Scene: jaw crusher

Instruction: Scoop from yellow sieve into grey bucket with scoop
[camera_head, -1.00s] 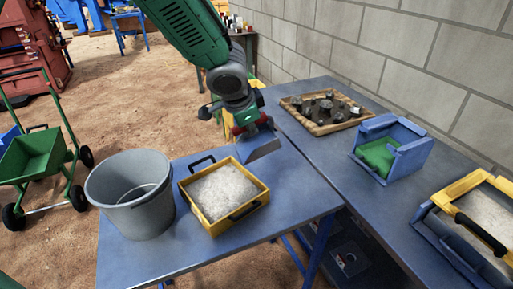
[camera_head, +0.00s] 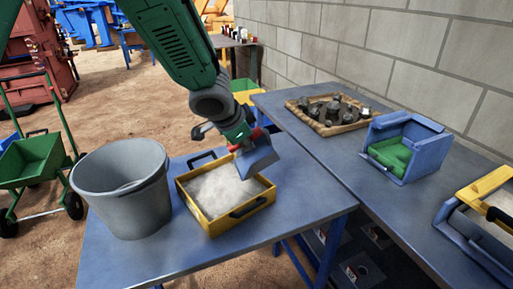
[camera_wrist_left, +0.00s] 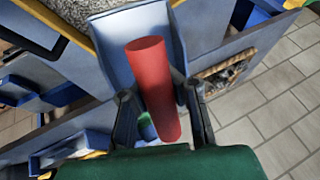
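The yellow sieve (camera_head: 242,219) sits on the blue table, filled with pale grainy material (camera_head: 222,190). The grey bucket (camera_head: 128,205) stands upright to its left; no contents are visible. My left gripper (camera_head: 236,140) is shut on the red handle of the blue-grey scoop (camera_head: 260,156). In the left wrist view the handle (camera_wrist_left: 155,85) lies between the fingers, with the scoop's tray (camera_wrist_left: 112,35) beyond it. The scoop is tilted near the sieve's back right corner in the head view; I cannot tell whether it touches. My right gripper is not in view.
A second table on the right holds a wooden tray of dark rocks (camera_head: 350,127), a blue box with green inside (camera_head: 420,150) and another yellow sieve (camera_head: 482,186). A block wall (camera_head: 420,50) stands behind. A green cart (camera_head: 30,160) is at left.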

